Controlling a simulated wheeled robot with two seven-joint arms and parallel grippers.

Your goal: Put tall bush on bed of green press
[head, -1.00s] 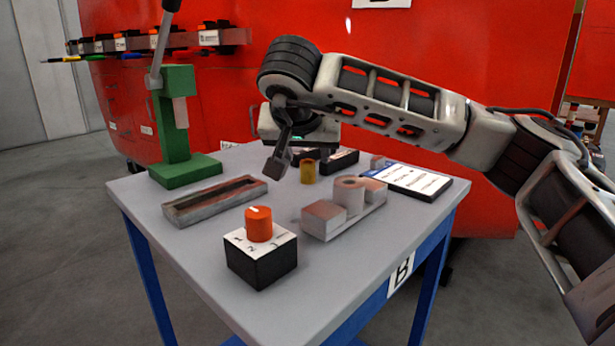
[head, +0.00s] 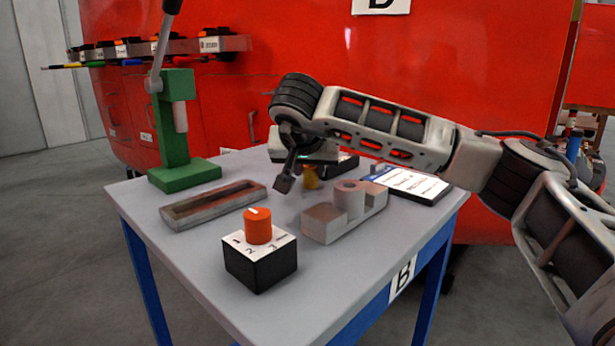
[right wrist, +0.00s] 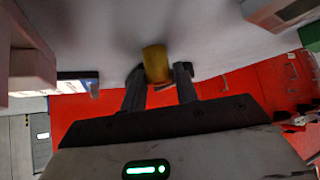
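The tall bush, which I take to be the yellow-brown cylinder (head: 311,177), stands on the grey table, partly hidden by my right gripper. In the right wrist view the bush (right wrist: 155,63) shows between the two fingertips. My right gripper (head: 297,178) is open, its fingers low over the table beside the bush; I cannot tell whether either touches it. The green press (head: 173,130) stands at the table's back left, with its lever raised. Its flat green bed (head: 186,175) looks empty. My left gripper is not in view.
On the table (head: 205,270) are a long grey slotted tray (head: 214,204), a black box with an orange knob (head: 258,226), a grey stepped block with a hollow cylinder (head: 347,203) and a labelled panel (head: 412,184). A red wall (head: 480,60) stands behind.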

